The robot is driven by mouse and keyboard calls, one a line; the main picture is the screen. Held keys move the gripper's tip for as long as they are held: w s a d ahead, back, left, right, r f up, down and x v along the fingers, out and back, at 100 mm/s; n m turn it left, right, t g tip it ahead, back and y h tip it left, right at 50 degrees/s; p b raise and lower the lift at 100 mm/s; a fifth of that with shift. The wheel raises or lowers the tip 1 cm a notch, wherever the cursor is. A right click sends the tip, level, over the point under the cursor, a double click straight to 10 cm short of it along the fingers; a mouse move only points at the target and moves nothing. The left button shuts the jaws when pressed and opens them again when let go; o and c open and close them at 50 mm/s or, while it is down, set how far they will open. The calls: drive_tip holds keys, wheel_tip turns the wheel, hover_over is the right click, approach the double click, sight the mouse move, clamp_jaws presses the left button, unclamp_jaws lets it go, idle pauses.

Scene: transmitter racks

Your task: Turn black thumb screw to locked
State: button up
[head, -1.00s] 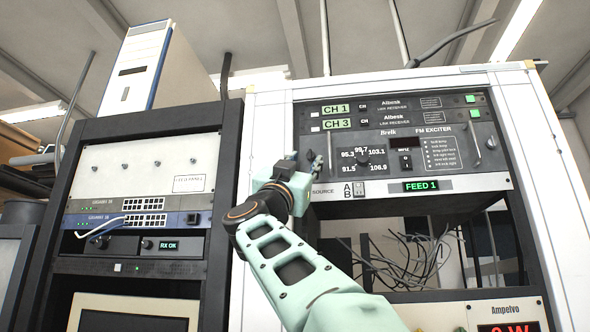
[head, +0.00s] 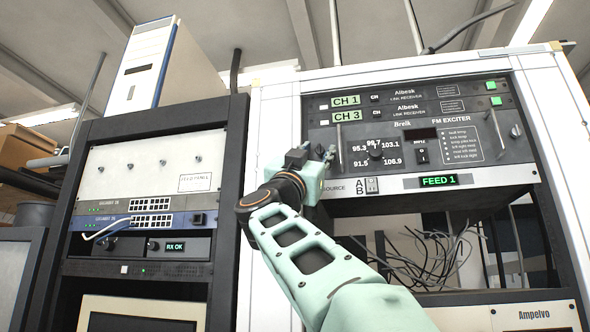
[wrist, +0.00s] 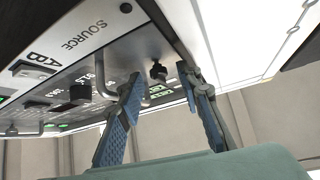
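A black thumb screw (wrist: 158,70) stands out from the grey FM exciter panel (head: 400,178) near its left end. In the wrist view it lies between and just beyond the tips of my gripper's blue-padded fingers (wrist: 160,80), apart from both. My gripper is open and empty. In the head view my gripper (head: 318,158) is at the panel's left edge, and I cannot clearly tell the screw from the fingers there. I cannot tell from the screw's angle whether it is locked.
A metal handle (wrist: 103,75) rises from the panel close to the left finger. Another dark screw (wrist: 125,8) sits near the SOURCE label. Loose cables (head: 435,255) hang below. The white rack frame (head: 275,120) borders the panel's left side.

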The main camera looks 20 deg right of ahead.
clamp_jaws()
drive_tip(key=shift+r+m+p, duration=0.15)
drive_tip(key=shift+m+p, duration=0.35)
drive_tip(key=m+g+p, duration=0.1)
drive_tip(key=m+g+h+p, duration=0.1)
drive_tip(key=m+g+p, duration=0.1)
drive_tip(key=shift+w+a+r+h, duration=0.15)
drive_tip(key=shift+a+r+h, duration=0.05)
drive_tip(key=shift+r+h, duration=0.1)
drive_tip(key=m+g+p, duration=0.4)
drive_tip(key=m, duration=0.1)
drive_tip(key=shift+w+a+r+h, duration=0.1)
drive_tip(key=shift+h, duration=0.3)
drive_tip(key=shift+f+m+g+p, duration=0.25)
drive_tip(key=shift+m+g+p, duration=0.45)
drive_tip(key=shift+m+g, duration=0.8)
drive_tip(key=shift+m+y, duration=0.3)
drive_tip(key=shift+m, duration=0.2)
drive_tip(key=shift+r+m+g, duration=0.1)
drive_tip(key=shift+m+g, duration=0.7)
drive_tip(key=shift+m, duration=0.1)
